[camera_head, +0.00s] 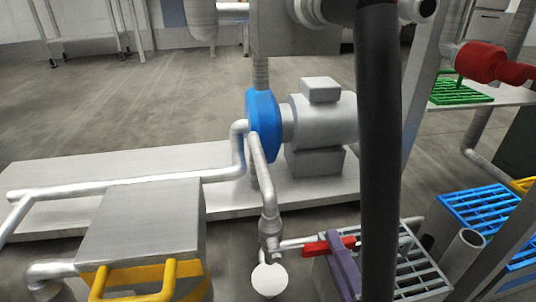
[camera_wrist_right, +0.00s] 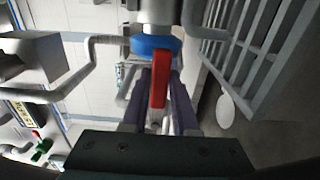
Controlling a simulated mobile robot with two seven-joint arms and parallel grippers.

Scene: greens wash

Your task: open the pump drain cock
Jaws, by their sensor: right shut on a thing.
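The pump has a blue casing (camera_head: 263,125) and a grey motor (camera_head: 323,120). A grey pipe runs down from it to the drain cock (camera_head: 270,232), whose red lever (camera_head: 316,247) points right, roughly level. My right gripper (camera_head: 337,243) has purple fingers and is shut on the red lever. In the right wrist view the lever (camera_wrist_right: 160,80) lies between the two fingers (camera_wrist_right: 161,100), with the blue casing (camera_wrist_right: 156,47) beyond. The fingers partly hide the lever in the head view. My left gripper is not in view.
A white round piece (camera_head: 269,280) is below the cock. A grey box with a yellow handle (camera_head: 138,276) stands at left. Grated crates, one grey (camera_head: 418,272) and one blue (camera_head: 487,207), stand at right. A red cylindrical part (camera_head: 482,61) is at upper right. Open floor lies behind the pump.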

